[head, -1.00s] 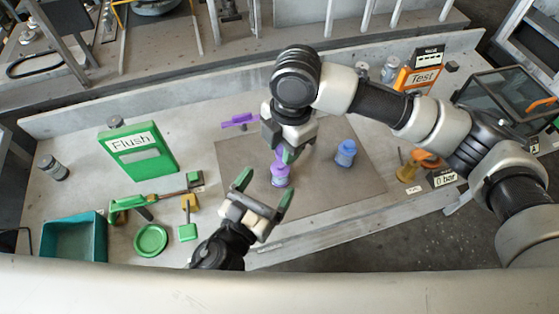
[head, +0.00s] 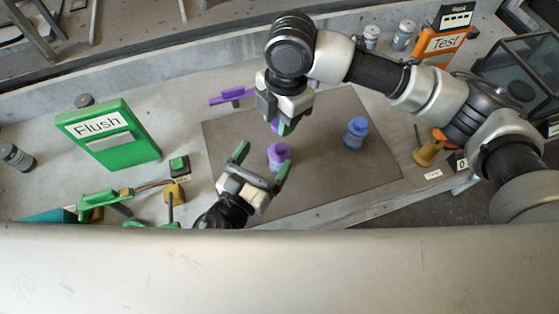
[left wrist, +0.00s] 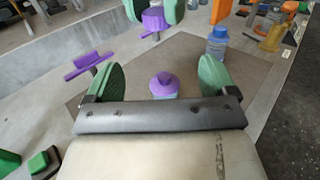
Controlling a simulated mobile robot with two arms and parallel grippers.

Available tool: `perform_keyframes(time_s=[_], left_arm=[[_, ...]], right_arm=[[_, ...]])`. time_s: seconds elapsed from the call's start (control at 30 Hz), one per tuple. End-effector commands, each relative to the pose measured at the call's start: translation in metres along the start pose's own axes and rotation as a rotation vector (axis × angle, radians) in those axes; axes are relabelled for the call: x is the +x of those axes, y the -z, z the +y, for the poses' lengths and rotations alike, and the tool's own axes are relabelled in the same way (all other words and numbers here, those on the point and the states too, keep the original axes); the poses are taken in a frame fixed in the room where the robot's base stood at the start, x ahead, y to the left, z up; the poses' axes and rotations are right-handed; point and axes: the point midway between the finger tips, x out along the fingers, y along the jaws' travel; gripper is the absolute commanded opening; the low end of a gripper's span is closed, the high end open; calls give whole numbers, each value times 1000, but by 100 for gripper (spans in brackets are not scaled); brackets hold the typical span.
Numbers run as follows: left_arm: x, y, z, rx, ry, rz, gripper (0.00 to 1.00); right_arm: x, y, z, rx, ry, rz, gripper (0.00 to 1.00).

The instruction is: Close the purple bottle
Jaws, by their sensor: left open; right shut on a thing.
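The purple bottle (head: 279,155) stands upright on the brown mat (head: 335,180). In the left wrist view it shows a purple top (left wrist: 164,83) over a pale lower body. My left gripper (head: 262,165) is open, low at the bottle's near side; in the wrist view the bottle stands beyond and between its green fingers, with no clear contact. My right gripper (head: 281,123) is above and behind the bottle, shut on a small purple part (left wrist: 153,20), which looks like a cap and is apart from the bottle. Its fingers partly hide this part.
A blue bottle (head: 355,133) stands to the right on the mat. A purple bar on a stand (head: 231,96) is at the back left. The green Flush box (head: 108,135) and the orange Test box (head: 440,45) stand farther out.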

Motion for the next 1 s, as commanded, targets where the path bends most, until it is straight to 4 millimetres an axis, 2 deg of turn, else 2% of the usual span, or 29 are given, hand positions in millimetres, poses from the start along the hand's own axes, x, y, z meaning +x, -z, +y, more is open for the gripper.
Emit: perform_keyframes(time_s=[0.03,0.1,0.57,0.67,0.8,1.0], left_arm=[[0,10,0,0,0,0,86],[0,12,0,0,0,-1,86],[0,13,0,-2,-2,-1,86],[1,20,0,-4,-5,-5,86],[0,41,-1,-7,-7,5,86],[2,56,0,-8,-5,0,86]], right_arm=[[10,-1,0,0,0,0,12],[12,-2,0,0,-1,0,12],[11,-1,0,0,0,0,12],[11,-1,0,0,0,0,12],[11,-1,0,0,0,0,12],[11,-1,0,0,0,0,12]])
